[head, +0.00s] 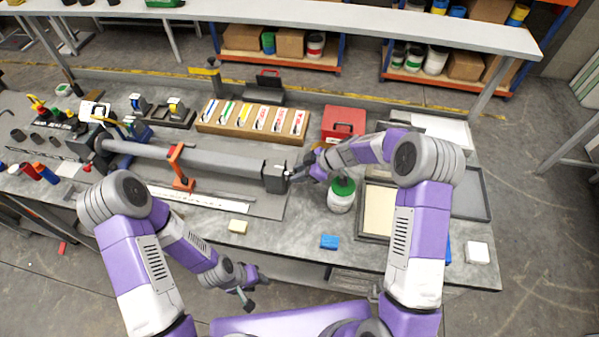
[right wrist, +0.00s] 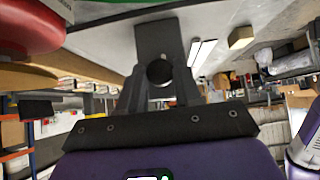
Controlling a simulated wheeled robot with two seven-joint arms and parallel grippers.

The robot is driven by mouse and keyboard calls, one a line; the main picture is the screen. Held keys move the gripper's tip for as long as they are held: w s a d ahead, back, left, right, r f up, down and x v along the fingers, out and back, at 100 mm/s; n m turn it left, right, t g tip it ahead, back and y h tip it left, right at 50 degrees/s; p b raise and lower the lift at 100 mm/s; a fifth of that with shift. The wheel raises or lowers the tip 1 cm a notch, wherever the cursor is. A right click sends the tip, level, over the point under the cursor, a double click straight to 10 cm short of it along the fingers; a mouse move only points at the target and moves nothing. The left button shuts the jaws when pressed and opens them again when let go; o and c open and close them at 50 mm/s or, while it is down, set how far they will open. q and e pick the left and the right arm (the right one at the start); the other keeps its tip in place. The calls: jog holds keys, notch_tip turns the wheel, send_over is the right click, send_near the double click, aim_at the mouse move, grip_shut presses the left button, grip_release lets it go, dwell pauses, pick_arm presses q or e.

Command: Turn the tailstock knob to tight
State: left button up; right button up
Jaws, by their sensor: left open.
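The frame clamp on the bench holds a long grey tube (head: 200,158) between a headstock at the left and a dark tailstock block (head: 275,178) at the right. The block also shows in the right wrist view (right wrist: 158,40), with the dark round tailstock knob (right wrist: 159,73) on its near face. My right gripper (head: 296,174) is at the tailstock's right side. In the right wrist view its two fingers (right wrist: 160,82) flank the knob; whether they press on it is unclear. My left gripper (head: 254,288) is open and empty, low in front of the bench edge.
A red box (head: 343,124) and a wooden rack of cartridges (head: 253,118) are behind.

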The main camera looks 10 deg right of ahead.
jog(key=c, duration=0.3)
jog(key=shift+c, duration=0.2)
jog(key=shift+w, duration=0.1)
jog(key=shift+w+d+f+m+g+y+b, duration=0.1)
jog(key=shift+m+g+y+b, duration=0.35)
jog(key=shift+g+b, duration=0.4)
jog(key=shift+w+d+f+m+g+y+b, duration=0.1)
jog(key=shift+w+m+g+y+b, duration=0.1)
jog(key=shift+m+g+b, duration=0.5)
jog(key=shift+w+m+g+y+b, duration=0.1)
jog(key=shift+m+g+y+b, duration=0.25)
jog(key=shift+g+b, duration=0.65)
jog(key=shift+s, duration=0.1)
jog(key=o, duration=1)
